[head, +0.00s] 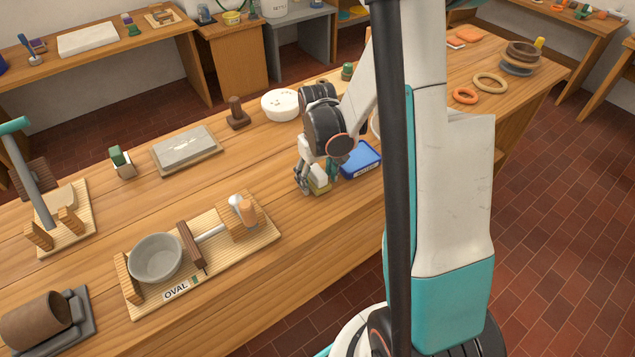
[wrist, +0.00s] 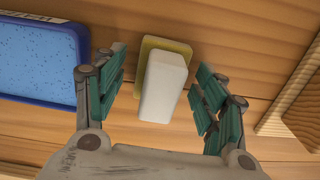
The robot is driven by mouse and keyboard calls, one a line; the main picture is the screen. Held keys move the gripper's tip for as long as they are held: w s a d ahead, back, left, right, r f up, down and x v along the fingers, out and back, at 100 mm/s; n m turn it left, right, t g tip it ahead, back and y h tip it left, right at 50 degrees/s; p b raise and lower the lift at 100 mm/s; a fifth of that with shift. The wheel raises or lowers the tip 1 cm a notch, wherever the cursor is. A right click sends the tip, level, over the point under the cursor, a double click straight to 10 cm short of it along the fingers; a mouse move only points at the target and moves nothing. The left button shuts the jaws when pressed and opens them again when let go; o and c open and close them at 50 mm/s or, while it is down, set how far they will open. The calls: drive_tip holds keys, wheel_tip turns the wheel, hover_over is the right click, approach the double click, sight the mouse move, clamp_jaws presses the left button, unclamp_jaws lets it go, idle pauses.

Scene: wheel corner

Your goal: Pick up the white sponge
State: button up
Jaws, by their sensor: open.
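The white sponge (wrist: 163,88) is a white block with a yellowish layer beneath it, on the wooden table. It sits between the two open fingers of my gripper (wrist: 160,95) in the wrist view, with a gap on each side. In the head view my gripper (head: 317,180) points down at the table, and the sponge (head: 319,186) shows only in part, as a small pale yellow patch at the fingers. The gripper holds nothing.
A blue tray (head: 360,160) lies close beside the sponge; it also shows in the wrist view (wrist: 84,95). A wooden board labelled OVAL (head: 215,277) with a grey bowl (head: 155,258) lies to the left. A white round container (head: 281,105) stands behind.

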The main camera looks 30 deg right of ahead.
sight(317, 171)
drive_tip(key=c, duration=1.1)
drive_tip(key=shift+r, duration=0.1)
wheel_tip(317, 171, up, 20)
drive_tip(key=p, duration=0.7)
